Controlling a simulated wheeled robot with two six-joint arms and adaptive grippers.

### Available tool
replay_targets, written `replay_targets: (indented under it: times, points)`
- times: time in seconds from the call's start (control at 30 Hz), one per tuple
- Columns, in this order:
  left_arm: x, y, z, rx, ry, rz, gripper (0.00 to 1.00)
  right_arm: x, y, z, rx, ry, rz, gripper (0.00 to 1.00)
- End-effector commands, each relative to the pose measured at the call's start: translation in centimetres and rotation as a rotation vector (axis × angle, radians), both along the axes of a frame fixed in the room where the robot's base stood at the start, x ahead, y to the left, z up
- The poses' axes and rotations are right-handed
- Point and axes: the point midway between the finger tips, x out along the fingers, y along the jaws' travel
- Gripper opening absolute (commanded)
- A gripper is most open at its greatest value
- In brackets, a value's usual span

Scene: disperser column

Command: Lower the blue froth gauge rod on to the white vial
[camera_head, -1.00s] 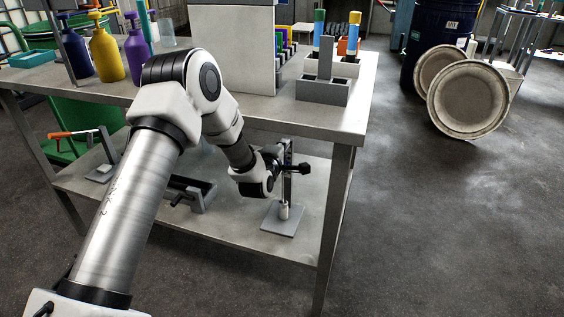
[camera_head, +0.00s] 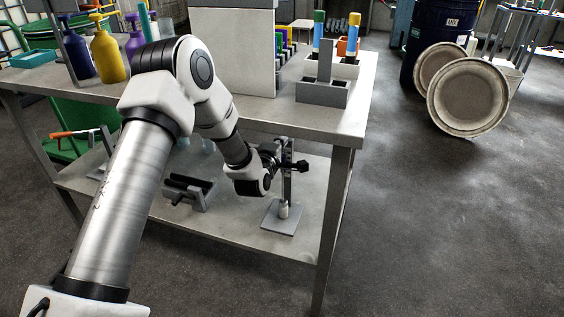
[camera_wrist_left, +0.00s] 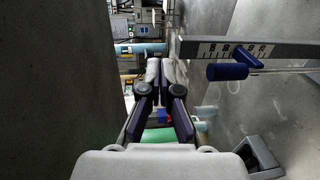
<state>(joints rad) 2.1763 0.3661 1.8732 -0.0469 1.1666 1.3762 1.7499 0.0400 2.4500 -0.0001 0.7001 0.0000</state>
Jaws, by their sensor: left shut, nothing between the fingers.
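The gauge stand (camera_head: 287,187) is upright on the lower shelf, on a flat grey base (camera_head: 277,223). The white vial (camera_head: 284,211) stands upright on that base at the foot of the mast. In the left wrist view the stand's scale bar (camera_wrist_left: 280,50) runs sideways, with the blue gauge rod head (camera_wrist_left: 232,69) beside it and a thin rod leading right. My left gripper (camera_head: 302,167) is at the upper part of the mast. Its fingers (camera_wrist_left: 160,66) are shut and empty, apart from the blue head. The vial cannot be made out in the wrist view. My right gripper is not in view.
The tabletop (camera_head: 345,126) lies above the shelf, and a table leg (camera_head: 335,215) is right of the stand. A grey holder (camera_head: 187,193) stands left on the shelf. Pump bottles and a grey rack (camera_head: 322,94) are on the tabletop. Bare shelf surrounds the stand's base.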

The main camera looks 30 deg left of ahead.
Motion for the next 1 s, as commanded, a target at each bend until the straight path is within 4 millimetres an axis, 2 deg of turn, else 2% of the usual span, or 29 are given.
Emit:
replay_targets:
  times: [0.5, 1.0]
  points:
    - [-6.1, -1.4, 0.0, -0.002, 0.001, 0.000, 0.00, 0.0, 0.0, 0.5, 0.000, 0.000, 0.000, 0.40]
    - [-11.9, -2.8, -0.1, -0.002, 0.001, 0.000, 0.00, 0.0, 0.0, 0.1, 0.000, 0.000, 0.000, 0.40]
